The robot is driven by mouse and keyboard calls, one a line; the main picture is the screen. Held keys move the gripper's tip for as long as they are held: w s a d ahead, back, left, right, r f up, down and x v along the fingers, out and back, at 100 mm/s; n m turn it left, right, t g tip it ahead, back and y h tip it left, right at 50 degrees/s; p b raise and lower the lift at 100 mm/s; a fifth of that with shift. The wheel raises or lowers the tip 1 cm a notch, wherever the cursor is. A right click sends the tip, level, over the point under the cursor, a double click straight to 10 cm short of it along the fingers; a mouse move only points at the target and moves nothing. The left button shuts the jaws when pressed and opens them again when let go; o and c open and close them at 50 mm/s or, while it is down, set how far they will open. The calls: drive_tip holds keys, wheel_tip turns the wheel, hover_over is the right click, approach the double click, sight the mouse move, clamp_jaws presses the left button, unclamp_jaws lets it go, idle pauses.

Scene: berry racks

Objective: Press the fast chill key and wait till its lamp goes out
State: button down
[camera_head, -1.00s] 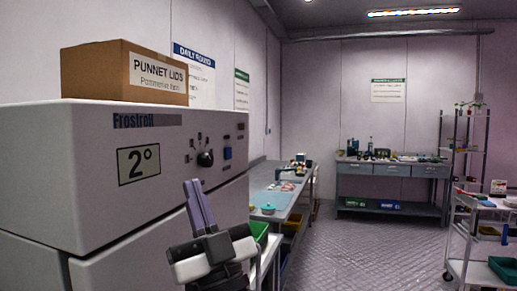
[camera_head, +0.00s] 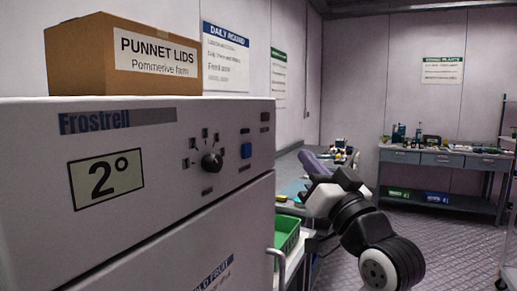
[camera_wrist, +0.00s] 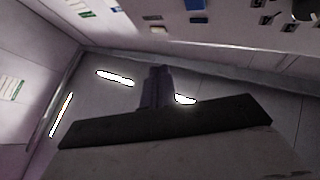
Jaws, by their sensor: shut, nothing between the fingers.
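The white Frostrell cooler (camera_head: 40,230) stands at the left of the head view. Its display (camera_head: 106,179) reads 2°. Right of it are a black knob (camera_head: 211,161) and a blue key (camera_head: 246,150), which also shows at the top edge of the wrist view (camera_wrist: 198,4). Small labels there are too small to read. A dark small rectangle (camera_head: 265,117) sits above and right of the blue key; I see no lit lamp. My gripper (camera_head: 308,158), with purple fingers, is shut and empty, right of the panel and apart from it. Its fingers (camera_wrist: 158,80) show in the wrist view.
A cardboard box of punnet lids (camera_head: 80,65) sits on the cooler. A door handle (camera_head: 276,262) sticks out at the cooler's right edge. A green crate (camera_head: 287,238) and a side bench lie behind my arm. A grey workbench (camera_head: 440,172) stands at the back, with open floor before it.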

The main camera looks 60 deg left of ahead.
drive_tip(key=shift+s, duration=0.1)
drive_tip(key=p, duration=0.1)
approach(251, 146)
drive_tip(key=shift+w+a+r, duration=0.3)
drive_tip(key=shift+a+r, duration=0.2)
drive_tip(key=shift+a, duration=0.2)
drive_tip(key=shift+w+a+r, duration=0.3)
drive_tip(key=shift+a+r, duration=0.2)
drive_tip(key=shift+a, duration=0.15)
drive_tip(key=shift+w+a+r, duration=0.3)
drive_tip(key=shift+a+r, duration=0.25)
drive_tip(key=shift+a, duration=0.15)
idle(0.6)
drive_tip(key=shift+s+a, duration=0.2)
drive_tip(key=shift+a, duration=0.15)
drive_tip(key=shift+s+a, duration=0.25)
drive_tip(key=shift+a, duration=0.15)
idle(0.7)
idle(0.3)
drive_tip(key=shift+w+d, duration=0.4)
drive_tip(key=shift+d, duration=0.35)
